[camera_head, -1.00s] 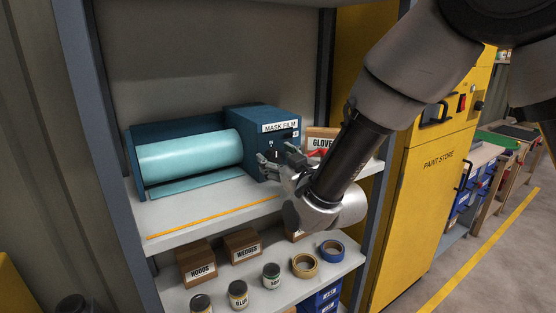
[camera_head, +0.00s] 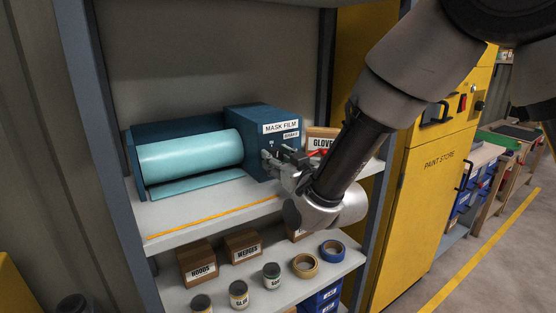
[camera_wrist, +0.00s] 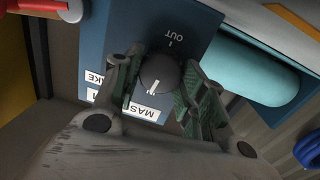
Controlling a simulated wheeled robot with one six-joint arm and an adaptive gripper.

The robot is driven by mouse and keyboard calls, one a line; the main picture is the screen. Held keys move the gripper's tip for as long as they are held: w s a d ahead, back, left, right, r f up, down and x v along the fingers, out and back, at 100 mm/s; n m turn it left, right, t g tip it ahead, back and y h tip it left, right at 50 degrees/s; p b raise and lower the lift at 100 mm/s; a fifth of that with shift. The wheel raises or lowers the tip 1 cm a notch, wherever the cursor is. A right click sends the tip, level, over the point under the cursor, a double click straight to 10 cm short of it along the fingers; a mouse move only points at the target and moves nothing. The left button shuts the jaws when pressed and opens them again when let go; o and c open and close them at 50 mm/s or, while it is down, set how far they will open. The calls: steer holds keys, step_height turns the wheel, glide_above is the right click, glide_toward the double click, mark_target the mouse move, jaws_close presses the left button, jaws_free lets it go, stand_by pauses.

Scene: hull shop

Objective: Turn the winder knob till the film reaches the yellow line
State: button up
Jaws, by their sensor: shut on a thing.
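The blue mask film winder (camera_head: 262,115) stands on the upper shelf with a turquoise film roll (camera_head: 190,155). A short flap of film (camera_head: 197,181) lies out in front of the roll, its edge apart from the yellow line (camera_head: 215,216) on the shelf. My gripper (camera_head: 278,160) is at the winder's front face. In the wrist view, my gripper (camera_wrist: 160,90) is shut on the dark round knob (camera_wrist: 159,71), a finger on each side. The knob's white mark points towards the label, away from the word OUT. My gripper hides the knob in the head view.
A red lever (camera_wrist: 42,5) beside a BRAKE label is near the gripper. A gloves box (camera_head: 322,133) stands right of the winder, partly behind my arm. The lower shelf holds boxes, jars and tape rolls (camera_head: 304,265). The upper shelf's front strip is clear.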

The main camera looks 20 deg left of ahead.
steer(key=m, duration=0.4)
steer(key=shift+g, duration=0.3)
steer(key=m, duration=0.3)
steer(key=shift+w+d+m, duration=0.1)
steer(key=shift+m, duration=0.3)
steer(key=m, duration=0.4)
steer(key=shift+d, duration=0.1)
steer(key=m, duration=0.3)
steer(key=shift+w+f+m+g, duration=0.1)
steer(key=shift+m+g, duration=0.2)
steer(key=shift+m, duration=0.1)
steer(key=m, duration=0.6)
steer(key=shift+f+m+y, duration=0.15)
steer(key=shift+m+y, duration=0.15)
steer(key=shift+m, duration=0.1)
steer(key=m, duration=0.3)
steer(key=shift+f+g, duration=0.1)
steer(key=shift+g, duration=0.2)
steer(key=shift+m+y, duration=0.3)
steer(key=shift+m, duration=1.7)
steer(key=shift+f, duration=0.1)
